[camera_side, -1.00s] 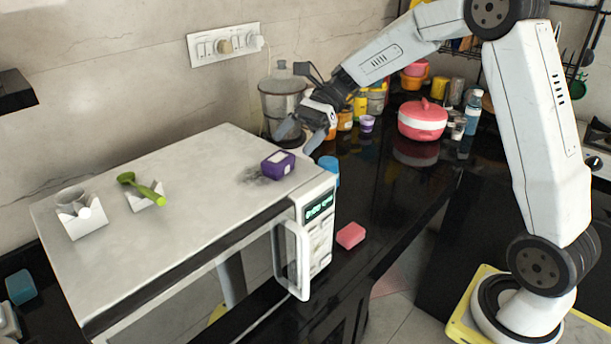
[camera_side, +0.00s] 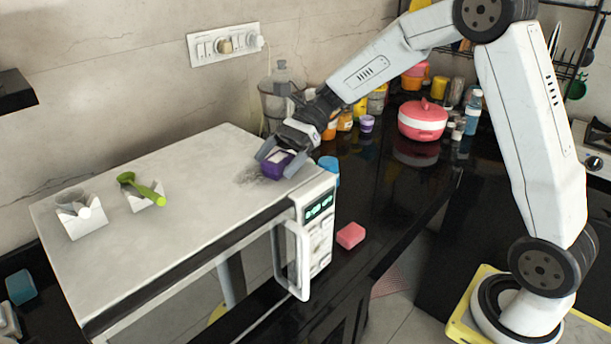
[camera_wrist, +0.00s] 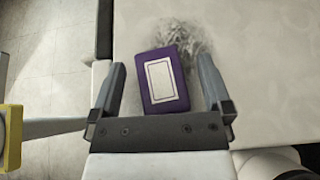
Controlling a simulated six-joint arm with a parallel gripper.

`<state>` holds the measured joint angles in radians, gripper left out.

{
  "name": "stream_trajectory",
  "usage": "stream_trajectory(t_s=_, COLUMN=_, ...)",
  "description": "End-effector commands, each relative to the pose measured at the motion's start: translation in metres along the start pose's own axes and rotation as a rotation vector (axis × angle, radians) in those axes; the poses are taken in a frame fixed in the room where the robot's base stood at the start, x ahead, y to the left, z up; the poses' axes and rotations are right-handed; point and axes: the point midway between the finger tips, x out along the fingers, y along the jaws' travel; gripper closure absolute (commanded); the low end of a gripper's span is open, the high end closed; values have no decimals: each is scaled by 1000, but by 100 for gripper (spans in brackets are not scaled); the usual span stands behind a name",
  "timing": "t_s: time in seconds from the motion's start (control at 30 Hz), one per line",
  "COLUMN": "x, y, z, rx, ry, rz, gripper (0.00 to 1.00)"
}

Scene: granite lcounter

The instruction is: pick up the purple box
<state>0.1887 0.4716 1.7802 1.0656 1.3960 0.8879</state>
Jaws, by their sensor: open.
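The purple box (camera_side: 275,164) with a pale label sits on top of the white microwave (camera_side: 190,190), near its right end. In the wrist view the box (camera_wrist: 164,80) lies between the two fingers, label facing the camera and slightly tilted in the picture. My gripper (camera_side: 279,162) is open, with a finger on each side of the box.
A pink block (camera_side: 351,235) lies on the black counter beside the microwave. Two white holders, one with a green spoon (camera_side: 142,189), stand on the microwave's left part. A blender (camera_side: 281,95) and a red-and-white pot (camera_side: 423,120) stand behind.

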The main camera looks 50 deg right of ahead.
Motion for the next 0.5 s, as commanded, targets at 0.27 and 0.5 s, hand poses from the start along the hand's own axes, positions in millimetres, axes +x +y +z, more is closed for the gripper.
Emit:
stream_trajectory(t_s=0.27, x=0, y=0, z=0, rx=0, ry=0, rz=0, gripper=0)
stream_trajectory(t_s=0.5, x=0, y=0, z=0, rx=-1, ry=0, rz=0, gripper=57)
